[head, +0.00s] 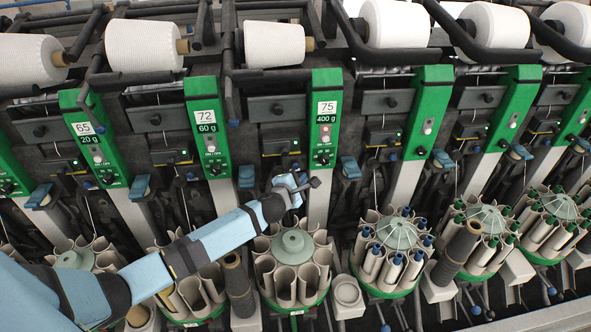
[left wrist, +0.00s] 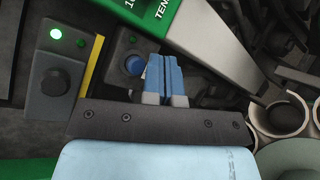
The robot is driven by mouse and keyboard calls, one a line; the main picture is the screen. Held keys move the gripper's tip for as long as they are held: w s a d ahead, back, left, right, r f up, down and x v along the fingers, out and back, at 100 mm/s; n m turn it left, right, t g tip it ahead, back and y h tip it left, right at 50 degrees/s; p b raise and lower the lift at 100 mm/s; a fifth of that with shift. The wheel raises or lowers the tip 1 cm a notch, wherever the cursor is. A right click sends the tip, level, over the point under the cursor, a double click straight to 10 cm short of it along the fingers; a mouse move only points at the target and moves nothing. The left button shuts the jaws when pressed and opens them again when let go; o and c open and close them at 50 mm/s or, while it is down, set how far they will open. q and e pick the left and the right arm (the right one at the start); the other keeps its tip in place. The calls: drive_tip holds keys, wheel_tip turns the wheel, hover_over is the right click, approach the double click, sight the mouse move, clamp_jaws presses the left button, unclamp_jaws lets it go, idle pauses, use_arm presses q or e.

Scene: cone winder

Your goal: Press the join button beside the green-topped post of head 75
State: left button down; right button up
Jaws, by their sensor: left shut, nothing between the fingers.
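My left gripper (head: 299,180) is low at the left of the post. In the left wrist view its blue fingers (left wrist: 164,75) are shut and empty, just right of the blue button. I cannot tell whether they touch anything. My right gripper is not in view.
A grey box (left wrist: 55,75) with a black knob and a lit green light stands left of the blue button. Posts of head 72 (head: 208,128) and head 65 (head: 93,140) are further left. A round bobbin magazine (head: 292,255) stands below my gripper.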

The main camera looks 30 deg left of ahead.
sight(295, 166)
use_arm(q)
drive_tip(key=shift+w+a, duration=0.4)
drive_tip(key=shift+w, duration=0.1)
idle(0.9)
drive_tip(key=shift+r, duration=0.1)
idle(0.8)
drive_tip(key=shift+w+a+p, duration=0.25)
drive_tip(key=shift+w+p, duration=0.1)
drive_tip(key=shift+p, duration=0.1)
